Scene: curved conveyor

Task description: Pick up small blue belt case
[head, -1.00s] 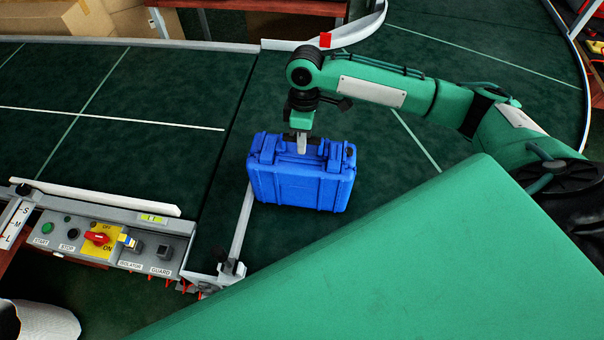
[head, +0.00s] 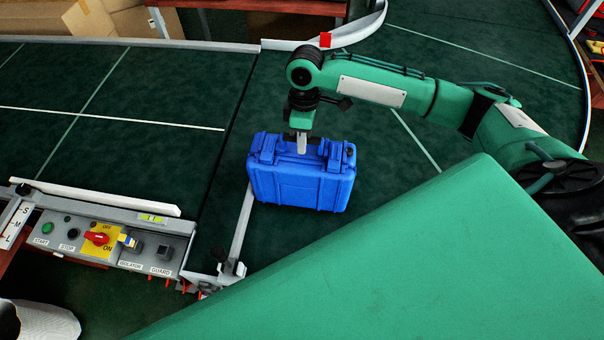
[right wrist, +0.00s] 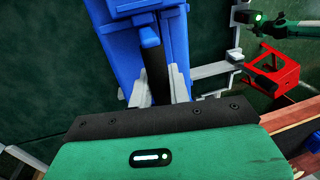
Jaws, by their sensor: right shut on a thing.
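The small blue case (head: 300,187) stands upright on the green conveyor belt, across the pale seam line. Its handle is on top. It also shows in the right wrist view (right wrist: 118,60), close in front of the wrist. My right gripper (head: 302,146) points down and is shut on the case's top at the handle. The fingers partly hide the handle. The case appears to rest on the belt, though its underside is hidden. My left gripper is not seen in the head view.
A control panel (head: 115,243) with switches and a red knob stands at the belt's near left edge. A cardboard box (head: 55,18) lies beyond the far rail. A red frame (right wrist: 272,70) shows in the right wrist view. The belt left of the case is clear.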

